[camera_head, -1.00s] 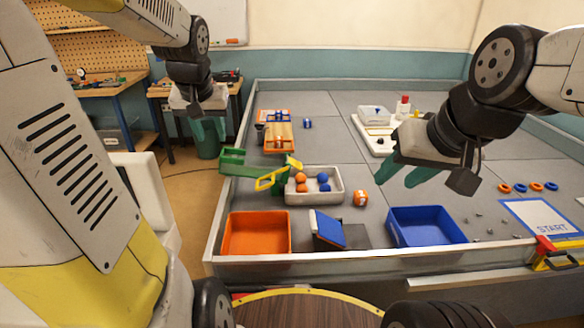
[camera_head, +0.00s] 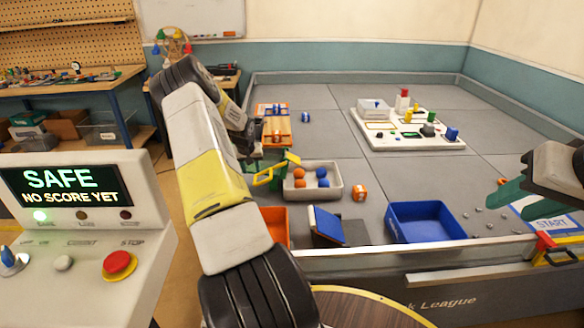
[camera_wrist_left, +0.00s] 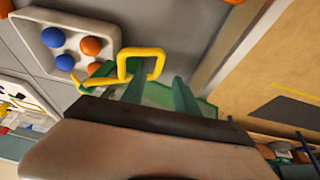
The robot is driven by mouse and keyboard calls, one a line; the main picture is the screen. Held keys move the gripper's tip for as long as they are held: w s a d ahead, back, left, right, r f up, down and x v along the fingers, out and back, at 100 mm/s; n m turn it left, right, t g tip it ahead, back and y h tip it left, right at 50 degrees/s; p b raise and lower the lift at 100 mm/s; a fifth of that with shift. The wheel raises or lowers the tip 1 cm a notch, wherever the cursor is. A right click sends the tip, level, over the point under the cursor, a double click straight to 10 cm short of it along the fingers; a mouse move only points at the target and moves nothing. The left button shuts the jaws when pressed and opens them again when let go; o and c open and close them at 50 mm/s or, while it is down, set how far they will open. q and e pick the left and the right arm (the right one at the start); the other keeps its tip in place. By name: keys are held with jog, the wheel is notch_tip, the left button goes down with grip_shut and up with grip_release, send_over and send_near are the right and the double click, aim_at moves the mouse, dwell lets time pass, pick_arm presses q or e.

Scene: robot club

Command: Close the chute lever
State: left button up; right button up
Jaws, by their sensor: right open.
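The chute lever is a yellow loop handle (camera_head: 263,182) on the green chute (camera_head: 292,158), at the left of the field beside the white ball tray. In the left wrist view the yellow loop (camera_wrist_left: 143,51) lies just beyond the fingertips of my left gripper (camera_wrist_left: 158,84). Its two green fingers are apart with nothing held between them, and the green chute shows behind them. I cannot tell whether a finger touches the loop. In the head view my left arm mostly hides this gripper. My right gripper (camera_head: 510,196) is open and empty at the right edge.
The white tray (camera_head: 338,193) holds orange and blue balls. An orange bin (camera_head: 275,222), a blue ramp (camera_head: 329,226) and a blue bin (camera_head: 428,222) line the front wall. A control console (camera_head: 90,225) reading SAFE stands at the left. The middle of the field is clear.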

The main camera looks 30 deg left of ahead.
aim_at(254, 181)
pick_arm(q)
jog(key=x, duration=0.8)
jog(key=shift+s, duration=0.1)
jog(key=shift+r, duration=0.1)
jog(key=shift+c, duration=0.3)
grip_shut()
dwell(0.9)
